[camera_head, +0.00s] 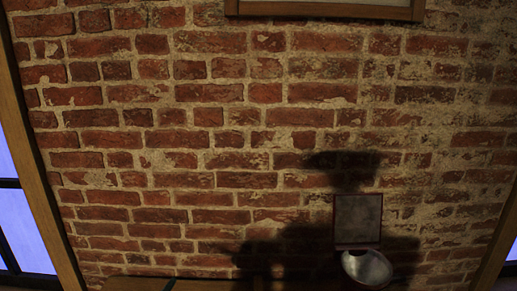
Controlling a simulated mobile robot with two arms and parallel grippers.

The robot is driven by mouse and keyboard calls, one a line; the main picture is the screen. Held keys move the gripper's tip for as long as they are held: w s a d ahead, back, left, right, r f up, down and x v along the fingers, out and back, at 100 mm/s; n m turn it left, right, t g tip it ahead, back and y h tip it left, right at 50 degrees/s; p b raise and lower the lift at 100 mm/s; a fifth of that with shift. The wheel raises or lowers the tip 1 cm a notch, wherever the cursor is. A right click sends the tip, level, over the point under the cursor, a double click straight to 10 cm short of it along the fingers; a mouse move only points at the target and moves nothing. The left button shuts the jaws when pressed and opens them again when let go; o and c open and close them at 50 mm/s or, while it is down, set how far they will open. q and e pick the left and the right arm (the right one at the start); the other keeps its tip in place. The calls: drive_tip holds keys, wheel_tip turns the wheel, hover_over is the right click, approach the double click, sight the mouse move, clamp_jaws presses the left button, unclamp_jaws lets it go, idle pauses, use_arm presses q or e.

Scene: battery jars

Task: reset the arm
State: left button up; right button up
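Neither of my grippers nor my arms is in the head view. The view faces a brick wall (200,130) of worn red bricks and pale mortar. No battery and no jar that I can make out is in view.
A square dark panel with a reddish frame (358,217) shows low on the wall, with a round pale object (367,268) just below it. A brown wooden edge (135,284) is at the bottom left. A window (22,225) stands at the left. A dark shadow falls on the wall.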

use_arm(q)
drive_tip(key=s+a+f+n+g, duration=0.3)
drive_tip(key=s+f+g, duration=0.4)
drive_tip(key=s, duration=0.6)
drive_tip(key=s+a+f+n+g, duration=0.3)
drive_tip(key=s+f+g, duration=0.2)
drive_tip(key=s+f, duration=0.6)
wheel_tip(320, 180, down, 28)
drive_tip(key=s+b, duration=0.2)
drive_tip(key=b, duration=0.3)
drive_tip(key=s+a+f+g+b, duration=0.1)
drive_tip(key=s+f+b, duration=0.1)
drive_tip(key=s+f, duration=0.6)
drive_tip(key=s+a+f+g+b, duration=0.1)
drive_tip(key=s+f+b, duration=0.2)
drive_tip(key=s+f, duration=0.6)
wheel_tip(320, 180, down, 6)
drive_tip(key=shift+s+a+r+y, duration=0.1)
drive_tip(key=shift+s+a+y, duration=0.1)
drive_tip(key=shift+s+y, duration=0.15)
drive_tip(key=shift+w, duration=0.1)
